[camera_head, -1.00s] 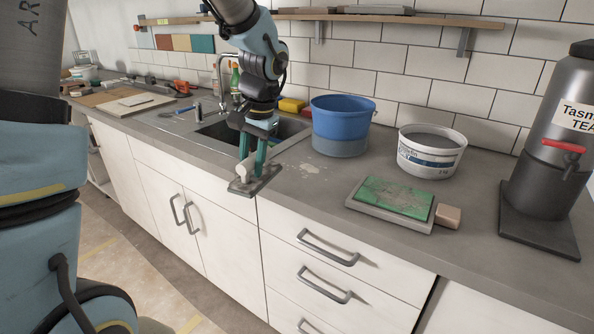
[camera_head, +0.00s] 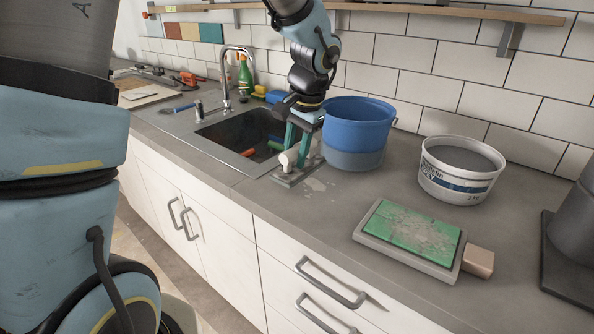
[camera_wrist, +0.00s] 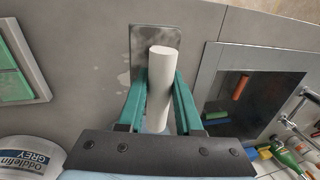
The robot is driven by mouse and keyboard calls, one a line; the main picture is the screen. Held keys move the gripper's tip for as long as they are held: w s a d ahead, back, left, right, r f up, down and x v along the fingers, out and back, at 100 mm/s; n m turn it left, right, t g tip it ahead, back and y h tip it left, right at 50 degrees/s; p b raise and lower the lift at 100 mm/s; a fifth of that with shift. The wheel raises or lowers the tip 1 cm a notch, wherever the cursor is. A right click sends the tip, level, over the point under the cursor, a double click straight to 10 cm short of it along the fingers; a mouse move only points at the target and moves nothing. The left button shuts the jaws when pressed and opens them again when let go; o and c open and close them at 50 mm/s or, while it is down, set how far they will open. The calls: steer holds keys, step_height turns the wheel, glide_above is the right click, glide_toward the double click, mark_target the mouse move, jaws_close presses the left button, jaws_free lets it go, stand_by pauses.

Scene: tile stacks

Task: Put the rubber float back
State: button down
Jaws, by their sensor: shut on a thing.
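The rubber float has a flat grey plate (camera_head: 298,173) and a pale round handle (camera_head: 288,158). My gripper (camera_head: 298,150) is shut on the handle, its teal fingers on either side. The float is between the sink (camera_head: 215,128) and the blue bucket (camera_head: 355,125), level and at or just above the counter; I cannot tell if it touches. In the wrist view the handle (camera_wrist: 161,85) stands between the two fingers (camera_wrist: 159,78), with the plate (camera_wrist: 146,42) beyond it. Part of the plate is hidden by the handle.
The bucket stands close at the right of my gripper. Further right are a white tub (camera_head: 458,172), a green-topped slab (camera_head: 412,235) and a beige block (camera_head: 478,262). The sink holds several coloured items. A faucet (camera_head: 224,80) rises behind it. The counter (camera_head: 330,215) in front is clear.

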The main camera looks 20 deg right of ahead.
mark_target(295, 169)
steer(key=shift+s+d+p+x, duration=0.1)
steer(key=shift+s+x, duration=0.05)
steer(key=shift+x, duration=0.65)
steer(key=shift+s+d+p+x, duration=0.1)
steer(key=shift+s+x, duration=0.05)
steer(key=shift+x, duration=0.6)
steer(key=shift+s+d+p+x, duration=0.1)
steer(key=shift+s+x, duration=0.05)
steer(key=shift+x, duration=0.65)
steer(key=shift+f, duration=0.25)
steer(key=c, duration=0.6)
jaws_free()
steer(key=shift+a, duration=0.1)
steer(key=b+v, duration=0.2)
steer(key=v, duration=1)
steer(key=a+f+n, duration=0.3)
steer(key=a, duration=0.7)
steer(key=a+f+n+h, duration=0.1)
steer(key=a+n, duration=0.3)
steer(key=a, duration=0.6)
steer(key=s+a+f+n, duration=0.1)
steer(key=a+f+n, duration=0.3)
steer(key=a, duration=0.6)
steer(key=shift+s+a+f+g, duration=0.1)
steer(key=shift+a+f+g, duration=0.1)
steer(key=shift+f+g, duration=0.1)
